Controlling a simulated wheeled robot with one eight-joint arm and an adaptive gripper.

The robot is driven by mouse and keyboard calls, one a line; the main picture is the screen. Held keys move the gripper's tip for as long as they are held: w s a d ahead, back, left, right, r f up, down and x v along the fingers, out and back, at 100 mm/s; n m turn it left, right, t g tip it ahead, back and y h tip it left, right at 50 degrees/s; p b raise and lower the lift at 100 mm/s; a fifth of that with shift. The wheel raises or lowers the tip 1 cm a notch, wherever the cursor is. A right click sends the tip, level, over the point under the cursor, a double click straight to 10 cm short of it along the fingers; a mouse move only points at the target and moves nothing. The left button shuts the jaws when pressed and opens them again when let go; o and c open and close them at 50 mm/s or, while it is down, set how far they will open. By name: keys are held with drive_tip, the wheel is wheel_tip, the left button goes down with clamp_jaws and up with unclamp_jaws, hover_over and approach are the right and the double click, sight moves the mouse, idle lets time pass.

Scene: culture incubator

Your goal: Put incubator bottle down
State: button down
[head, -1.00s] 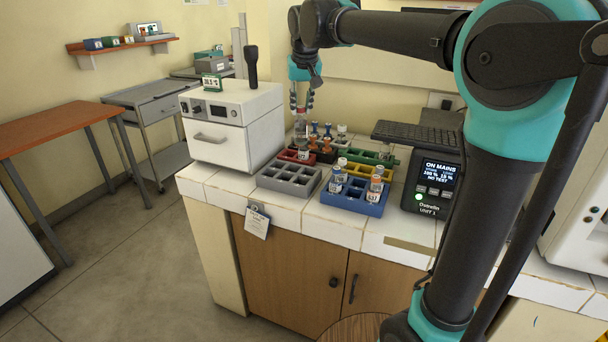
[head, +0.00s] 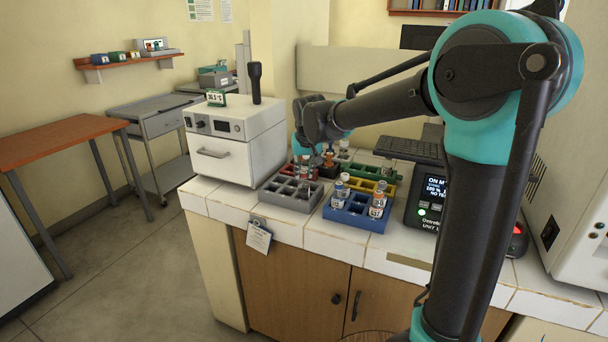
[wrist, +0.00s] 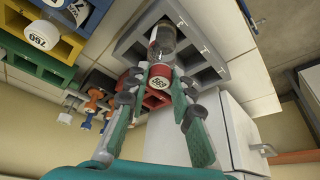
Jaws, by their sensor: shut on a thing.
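The incubator bottle (wrist: 162,42) is clear glass with a red cap that bears a white number label. My gripper (wrist: 160,74) is shut on it at the cap, one finger on each side. The bottle's glass end overlaps a compartment of the grey rack (wrist: 203,42) in the wrist view. I cannot tell whether it touches the compartment floor. In the head view the grey rack (head: 288,205) stands at the counter's front, and my arm hides most of the gripper.
A blue rack (head: 355,219) with several bottles stands right of the grey one. Red, yellow (head: 374,186) and green racks lie behind. The white incubator (head: 235,142) is close on the left. A black display unit (head: 428,193) stands at right.

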drive_tip(key=shift+f, duration=0.6)
drive_tip(key=c, duration=1.3)
unclamp_jaws()
drive_tip(key=v, duration=1.2)
